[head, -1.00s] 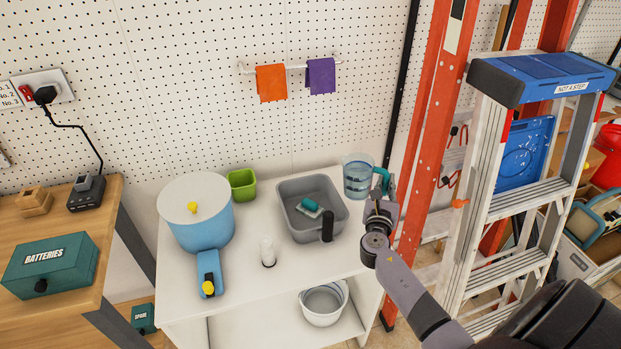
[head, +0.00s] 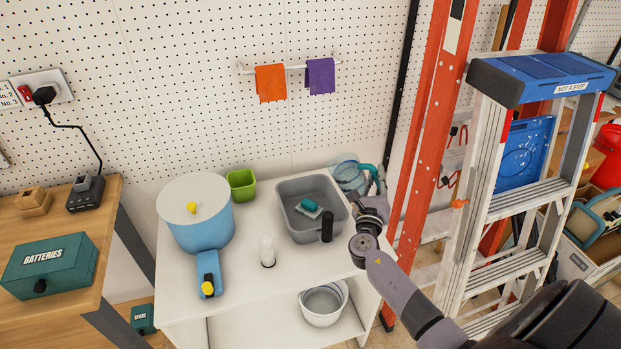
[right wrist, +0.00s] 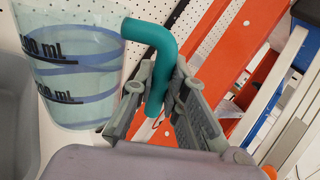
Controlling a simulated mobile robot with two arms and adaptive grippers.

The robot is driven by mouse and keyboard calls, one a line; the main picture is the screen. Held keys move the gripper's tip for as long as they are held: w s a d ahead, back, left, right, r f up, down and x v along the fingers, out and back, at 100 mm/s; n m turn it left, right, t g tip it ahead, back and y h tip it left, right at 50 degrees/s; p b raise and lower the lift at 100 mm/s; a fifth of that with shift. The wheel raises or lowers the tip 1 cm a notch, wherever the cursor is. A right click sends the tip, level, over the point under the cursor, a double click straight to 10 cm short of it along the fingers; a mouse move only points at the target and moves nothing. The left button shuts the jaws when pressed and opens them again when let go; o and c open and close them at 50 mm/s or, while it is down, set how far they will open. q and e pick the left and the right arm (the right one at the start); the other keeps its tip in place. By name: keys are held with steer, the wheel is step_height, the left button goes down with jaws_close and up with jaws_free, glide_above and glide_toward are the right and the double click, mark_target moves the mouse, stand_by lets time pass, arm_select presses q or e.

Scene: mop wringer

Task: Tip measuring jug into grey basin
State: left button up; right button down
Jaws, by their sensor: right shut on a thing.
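The clear measuring jug (head: 347,176) has a teal handle (head: 365,168) and dark volume marks. It leans to the left beside the back right corner of the grey basin (head: 284,212). My right gripper (head: 371,197) is shut on the jug's handle. In the right wrist view, the fingers (right wrist: 163,88) close on the teal handle (right wrist: 157,50), and the jug (right wrist: 75,65) shows blue bands that may be water. The basin's wall (right wrist: 12,120) shows at the left edge there. A teal and grey sponge (head: 309,206) lies in the basin. My left gripper is out of view.
A blue lidded pot (head: 205,228), a green cup (head: 242,184) and a small clear bottle (head: 267,250) share the white table (head: 250,305). A black handle (head: 327,227) stands at the basin's front. Ladders (head: 490,200) stand close on the right.

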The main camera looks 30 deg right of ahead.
mark_target(369, 169)
steer(key=shift+w+a+r+n+t, duration=0.2)
steer(key=shift+a+n+t, duration=0.1)
steer(key=shift+n, duration=0.1)
steer(key=shift+a+r, duration=0.15)
steer(key=shift+r, duration=0.05)
steer(key=shift+w+a+r+n+t+p, duration=0.35)
steer(key=shift+a+r+n, duration=0.35)
steer(key=shift+n, duration=0.3)
steer(key=shift+w+a+r+n+t+p, duration=0.15)
steer(key=shift+a+r+n+t+p, duration=0.2)
steer(key=shift+r+n, duration=0.3)
steer(key=shift+w+a+r+n+t+p, duration=0.2)
steer(key=shift+r+n+p, duration=0.2)
steer(key=shift+r+n, duration=0.25)
steer(key=shift+w+a+r+n+t+p, duration=0.1)
steer(key=shift+a+r+n+t+p, duration=0.15)
steer(key=shift+r+n+p, duration=0.35)
stand_by(1.7)
steer(key=shift+w+a+r+n+t+y+p, duration=0.15)
steer(key=shift+a+r+n+t+p, duration=0.2)
steer(key=shift+n, duration=0.4)
steer(key=shift+w+a+r+n+t+y+p, duration=0.1)
steer(key=shift+a+r+n+t+y+p, duration=0.2)
steer(key=shift+n, duration=0.45)
stand_by(1.3)
